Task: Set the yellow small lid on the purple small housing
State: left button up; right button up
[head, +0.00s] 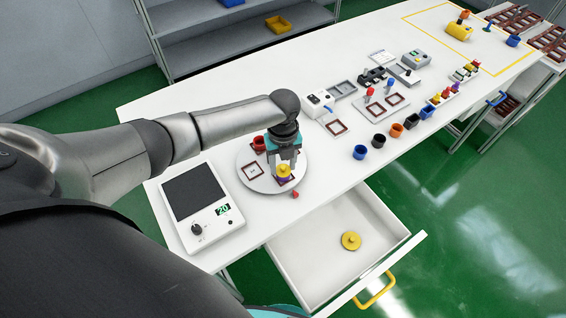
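The yellow small lid (283,170) is at the near right of a round grey plate. A little purple shows directly under it, which is the purple small housing (284,179), mostly hidden. The lid looks level over the housing; I cannot tell whether it is fully seated. My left gripper (284,171) points down from above, with its fingers on either side of the lid. The picture is too small to show whether the fingers touch it. My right gripper is not in view.
The round plate (246,159) also bears a red part (259,143) and dark red square frames. A small red piece (295,194) lies beside it. A scale (195,205) stands at left. The open drawer (300,275) below holds a larger yellow lid (351,240). Several cups stand right.

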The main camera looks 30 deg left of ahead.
pick_arm(q)
jog(key=o, duration=0.5)
jog(key=shift+o, duration=0.2)
notch_tip(320, 180, up, 15)
jog(key=p, duration=0.1)
jog(key=shift+r, duration=0.15)
dwell(0.6)
